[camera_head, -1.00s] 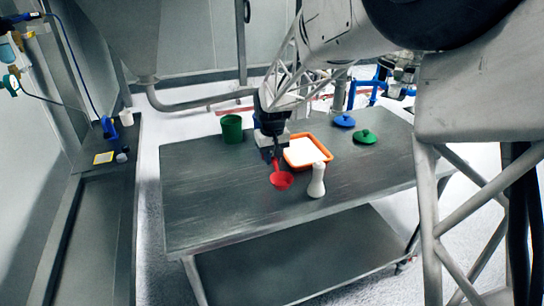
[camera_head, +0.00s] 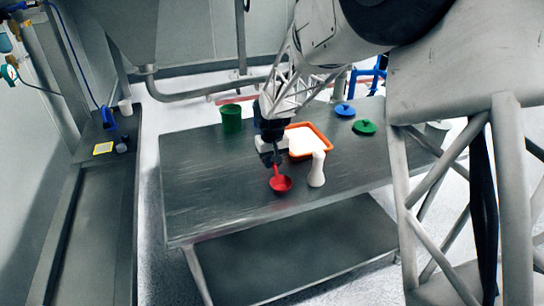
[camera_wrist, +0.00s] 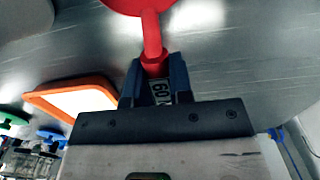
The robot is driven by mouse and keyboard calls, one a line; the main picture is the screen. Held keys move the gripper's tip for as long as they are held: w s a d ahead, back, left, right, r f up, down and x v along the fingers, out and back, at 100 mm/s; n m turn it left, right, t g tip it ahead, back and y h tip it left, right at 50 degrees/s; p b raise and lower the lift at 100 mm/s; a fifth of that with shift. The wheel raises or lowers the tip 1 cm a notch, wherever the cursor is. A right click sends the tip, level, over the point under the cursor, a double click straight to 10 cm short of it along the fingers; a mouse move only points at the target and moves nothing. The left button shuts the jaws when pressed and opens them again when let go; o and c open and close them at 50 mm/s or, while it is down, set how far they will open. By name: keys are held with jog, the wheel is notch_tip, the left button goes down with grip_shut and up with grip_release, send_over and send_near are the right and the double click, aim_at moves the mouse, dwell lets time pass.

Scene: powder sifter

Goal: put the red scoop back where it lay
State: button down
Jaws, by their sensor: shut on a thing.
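The red scoop (camera_head: 281,184) has a round bowl and a straight handle. My gripper (camera_head: 275,160) is shut on its handle, with the bowl towards the near side of the table. In the wrist view the scoop's handle (camera_wrist: 152,40) runs up from between the two fingers of my gripper (camera_wrist: 155,85), and the bowl is cut off by the top edge. The scoop is over or on the steel table (camera_head: 215,185); I cannot tell if the bowl touches the top.
An orange tray with white contents (camera_head: 325,140) lies just behind my gripper. A white bottle-like object (camera_head: 317,170) stands close right of the scoop. A green cup (camera_head: 231,119) stands back left. Blue (camera_head: 345,110) and green (camera_head: 364,127) lids lie back right. The table's left front is clear.

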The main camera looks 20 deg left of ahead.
jog(key=shift+f, duration=0.3)
jog(key=shift+f, duration=0.7)
dwell(0.7)
jog(key=c, duration=0.9)
grip_release()
jog(key=shift+c, duration=0.2)
jog(key=shift+r, duration=0.2)
jog(key=shift+r, duration=3.75)
jog(key=shift+d, duration=0.15)
